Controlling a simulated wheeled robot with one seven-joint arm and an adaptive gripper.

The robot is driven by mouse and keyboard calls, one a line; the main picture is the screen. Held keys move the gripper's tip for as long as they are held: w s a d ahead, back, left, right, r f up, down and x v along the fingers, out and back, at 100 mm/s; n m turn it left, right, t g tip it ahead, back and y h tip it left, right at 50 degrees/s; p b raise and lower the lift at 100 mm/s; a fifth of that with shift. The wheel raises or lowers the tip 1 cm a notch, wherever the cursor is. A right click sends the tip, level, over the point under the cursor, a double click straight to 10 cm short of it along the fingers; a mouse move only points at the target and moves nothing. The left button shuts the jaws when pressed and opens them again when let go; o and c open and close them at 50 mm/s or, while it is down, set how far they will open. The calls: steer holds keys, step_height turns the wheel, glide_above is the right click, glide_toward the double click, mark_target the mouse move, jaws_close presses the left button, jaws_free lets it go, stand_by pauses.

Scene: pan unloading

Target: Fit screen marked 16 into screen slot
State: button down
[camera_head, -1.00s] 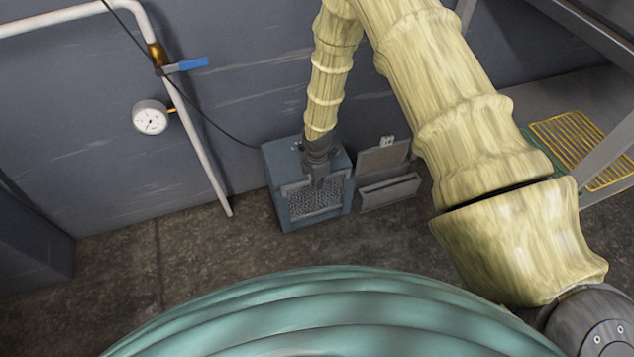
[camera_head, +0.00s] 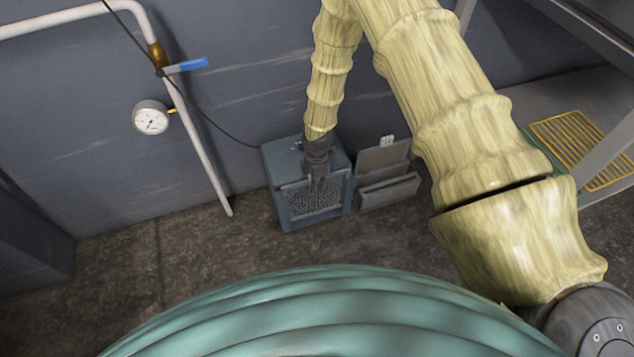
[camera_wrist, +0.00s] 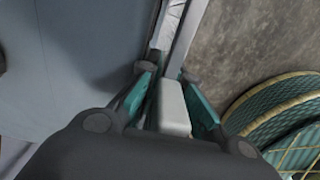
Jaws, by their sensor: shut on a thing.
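My gripper (camera_head: 318,178) points down at the front of a blue-grey box (camera_head: 278,182) standing on the floor against the wall. It is shut on the pale grey tab (camera_wrist: 174,108) of a screen. The screen's mesh (camera_head: 315,204) shows below the fingers, upright at the box's open front. In the wrist view the gripper (camera_wrist: 167,76) has its teal-sided fingers on either side of the tab, and a thin light edge runs on beyond them. I cannot tell how deep the screen sits in the slot. No number 16 is legible.
A grey rack (camera_head: 390,192) stands just right of the box, with a flat grey plate (camera_head: 383,158) bearing a small pale tag. A pipe (camera_head: 200,145) with a gauge (camera_head: 150,118) and a blue-handled valve (camera_head: 187,66) is on the left. A yellow grate (camera_head: 585,145) lies at right.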

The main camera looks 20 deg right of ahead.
steer(key=shift+w+r, duration=0.15)
steer(key=shift+w, duration=0.25)
steer(key=c, duration=1.6)
jaws_free()
steer(key=shift+c, duration=0.2)
steer(key=shift+o, duration=0.4)
steer(key=shift+r, duration=0.3)
steer(key=shift+o, duration=0.3)
steer(key=r, duration=1.1)
steer(key=shift+s, duration=0.4)
